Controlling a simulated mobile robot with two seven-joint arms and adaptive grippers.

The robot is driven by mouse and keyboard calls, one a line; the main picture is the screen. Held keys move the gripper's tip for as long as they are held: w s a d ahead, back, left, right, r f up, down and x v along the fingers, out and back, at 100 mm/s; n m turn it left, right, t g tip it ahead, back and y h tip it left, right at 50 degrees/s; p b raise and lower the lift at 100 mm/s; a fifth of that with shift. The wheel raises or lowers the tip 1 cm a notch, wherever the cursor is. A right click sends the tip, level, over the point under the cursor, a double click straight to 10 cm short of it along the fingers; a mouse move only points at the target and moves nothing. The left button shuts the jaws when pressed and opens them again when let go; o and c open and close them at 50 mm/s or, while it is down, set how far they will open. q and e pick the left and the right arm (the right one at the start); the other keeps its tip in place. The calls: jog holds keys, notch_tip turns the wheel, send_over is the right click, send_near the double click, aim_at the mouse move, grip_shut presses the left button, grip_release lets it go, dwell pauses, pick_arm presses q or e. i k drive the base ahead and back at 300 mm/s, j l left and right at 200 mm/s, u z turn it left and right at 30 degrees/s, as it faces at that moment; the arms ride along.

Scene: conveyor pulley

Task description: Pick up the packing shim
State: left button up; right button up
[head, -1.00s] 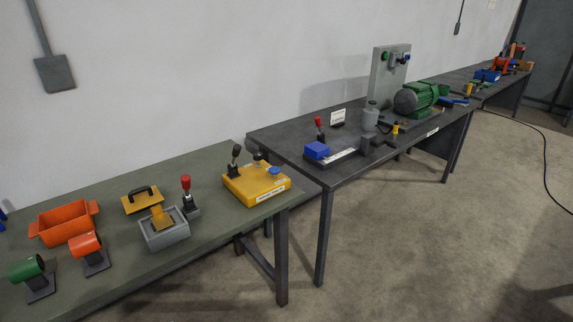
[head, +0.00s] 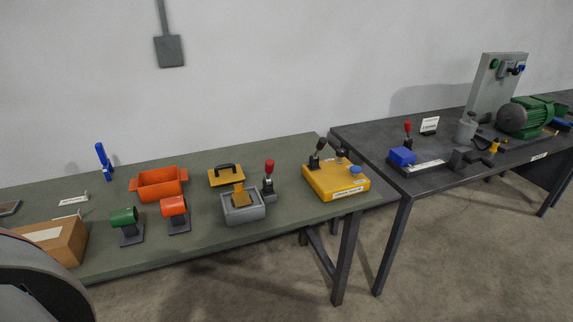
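No label I can read names the packing shim, and I cannot tell for sure which piece it is. A small yellow piece (head: 239,196) stands tilted in a grey open block (head: 244,209) on the green-topped bench (head: 285,154). A flat yellow plate with a black handle (head: 226,175) lies behind it. Neither of my grippers shows in the head view.
On the same bench are an orange bin (head: 159,184), a green roller stand (head: 126,225), an orange roller stand (head: 176,214), a red-knobbed lever (head: 269,180), a yellow control box (head: 336,181) and a cardboard box (head: 58,239). A dark bench (head: 372,142) with a green motor (head: 525,116) stands right.

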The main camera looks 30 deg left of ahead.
aim_at(241, 198)
jog(key=j+u, duration=0.1)
jog(key=u, duration=0.25)
jog(key=j+u, duration=0.1)
jog(key=u, duration=0.25)
jog(key=i+j+u, duration=0.1)
jog(key=u, duration=0.3)
